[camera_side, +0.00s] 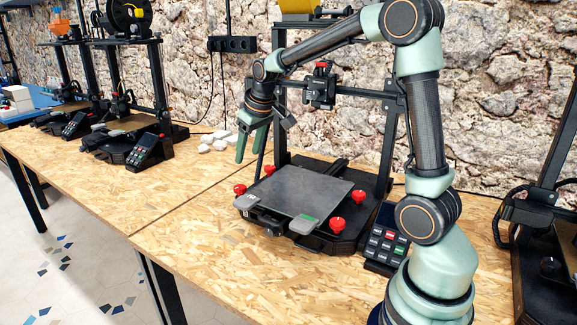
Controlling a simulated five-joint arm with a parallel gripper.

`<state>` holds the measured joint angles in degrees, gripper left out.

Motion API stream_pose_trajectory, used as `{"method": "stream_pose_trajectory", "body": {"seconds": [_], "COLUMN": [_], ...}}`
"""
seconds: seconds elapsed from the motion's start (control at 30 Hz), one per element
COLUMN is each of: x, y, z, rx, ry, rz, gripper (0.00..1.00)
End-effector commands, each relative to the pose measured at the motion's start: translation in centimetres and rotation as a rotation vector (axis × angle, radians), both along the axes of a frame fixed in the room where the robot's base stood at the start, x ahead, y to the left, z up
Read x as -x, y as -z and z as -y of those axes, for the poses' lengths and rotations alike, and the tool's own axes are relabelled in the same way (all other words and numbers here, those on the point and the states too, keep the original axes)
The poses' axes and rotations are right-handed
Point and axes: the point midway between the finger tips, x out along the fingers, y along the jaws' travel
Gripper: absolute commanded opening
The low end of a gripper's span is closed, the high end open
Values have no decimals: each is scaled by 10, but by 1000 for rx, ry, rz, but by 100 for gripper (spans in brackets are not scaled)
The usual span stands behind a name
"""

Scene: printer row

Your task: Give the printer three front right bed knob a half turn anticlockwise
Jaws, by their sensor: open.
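Printer three appears to be the middle printer, with a grey square bed (295,190) on a dark base. Red knobs show around the bed. The front right bed knob (337,224) appears to be the red one by the bed's near right corner, with nothing touching it. My gripper (249,160) hangs with its green fingers pointing down, open and with nothing seen between them. It is over the left side of the printer, higher than the bed and well apart from the front right knob.
Other red knobs are at the front left (240,189), back left (269,169) and back right (358,196). A keypad (384,246) stands right of the printer. The printer's frame and print head (320,88) rise behind the bed. The table's front left is clear.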

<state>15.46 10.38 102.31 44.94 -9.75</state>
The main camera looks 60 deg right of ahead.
Motion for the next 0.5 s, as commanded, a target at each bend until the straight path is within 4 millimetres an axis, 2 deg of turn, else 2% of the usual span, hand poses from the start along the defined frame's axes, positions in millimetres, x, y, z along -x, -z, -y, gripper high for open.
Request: {"method": "stream_pose_trajectory", "body": {"seconds": [0.07, 0.5], "x": [-7, -35], "y": [11, 85], "z": [9, 15], "rx": [0, -1], "ry": [6, 5], "rz": [-9, -10], "gripper": [59, 59]}}
